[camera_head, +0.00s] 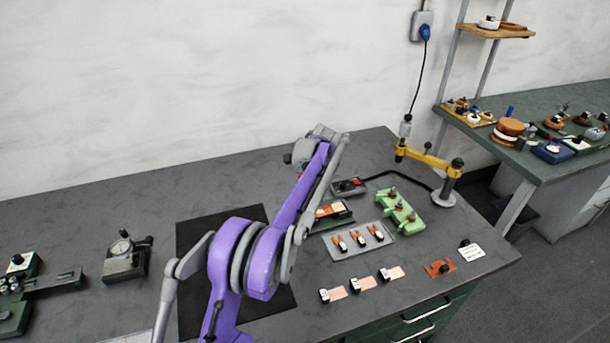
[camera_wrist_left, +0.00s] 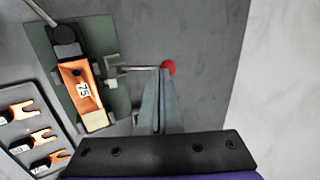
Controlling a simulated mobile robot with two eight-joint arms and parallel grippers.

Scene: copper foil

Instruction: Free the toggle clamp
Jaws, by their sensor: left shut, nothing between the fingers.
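The toggle clamp (camera_wrist_left: 112,80) sits on a green base plate (camera_wrist_left: 55,55) in the left wrist view. Its thin metal handle runs right to a red ball knob (camera_wrist_left: 169,68). In the head view the orange piece (camera_head: 330,210) shows right of my purple arm, which hides the handle. My right gripper is not in view.
A grey tray (camera_head: 387,242) of orange forks lies right of the clamp, with a green block (camera_head: 400,212) behind it. A yellow jointed arm (camera_head: 430,160) stands at the back right. A black mat (camera_head: 190,270) lies left, beside a dial device (camera_head: 125,258).

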